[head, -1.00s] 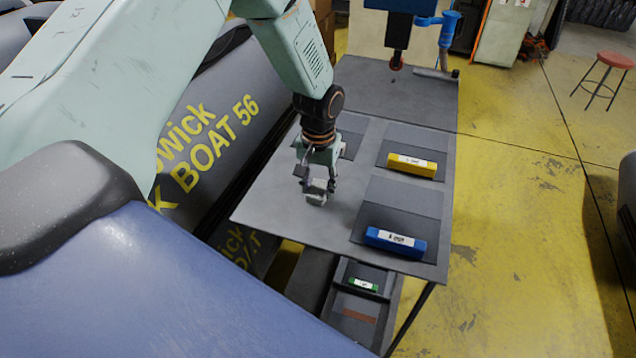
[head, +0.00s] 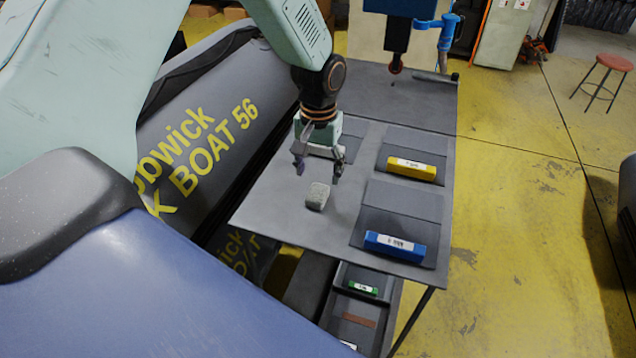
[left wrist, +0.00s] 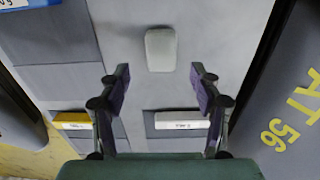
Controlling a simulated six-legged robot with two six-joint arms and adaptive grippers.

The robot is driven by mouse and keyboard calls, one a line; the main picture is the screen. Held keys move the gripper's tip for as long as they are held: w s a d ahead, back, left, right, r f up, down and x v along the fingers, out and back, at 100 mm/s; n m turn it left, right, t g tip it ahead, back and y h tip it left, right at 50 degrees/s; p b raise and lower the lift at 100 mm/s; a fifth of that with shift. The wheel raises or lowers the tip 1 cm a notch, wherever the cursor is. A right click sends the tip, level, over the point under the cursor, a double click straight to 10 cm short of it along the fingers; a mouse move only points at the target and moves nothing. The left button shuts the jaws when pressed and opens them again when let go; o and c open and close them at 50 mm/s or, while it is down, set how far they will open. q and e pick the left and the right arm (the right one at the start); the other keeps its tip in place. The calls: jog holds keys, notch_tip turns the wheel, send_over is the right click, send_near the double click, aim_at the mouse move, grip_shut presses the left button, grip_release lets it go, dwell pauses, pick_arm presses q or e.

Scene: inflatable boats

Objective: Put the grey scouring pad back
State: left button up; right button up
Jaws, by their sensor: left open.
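The grey scouring pad (head: 318,196) lies alone on the bare grey table top (head: 275,205), left of the blue-labelled mat. It also shows in the left wrist view (left wrist: 161,49), beyond the fingertips. My left gripper (head: 317,175) is open and empty, just behind the pad in the head view and apart from it. In the left wrist view the two fingers (left wrist: 160,88) are spread wide with nothing between them. My right gripper is not in view.
Dark mats on the table carry a yellow block (head: 412,169), a blue block (head: 395,247) and a white-labelled block (left wrist: 182,120). Below, a drawer or shelf holds a green block (head: 363,288) and a brown strip (head: 358,319). A grey inflatable boat (head: 190,120) stands close on the left.

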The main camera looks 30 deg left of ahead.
aim_at(317, 193)
pick_arm(q)
notch_tip(317, 193, up, 6)
jog(key=shift+s+r, duration=0.15)
jog(key=shift+r, duration=0.05)
dwell(0.3)
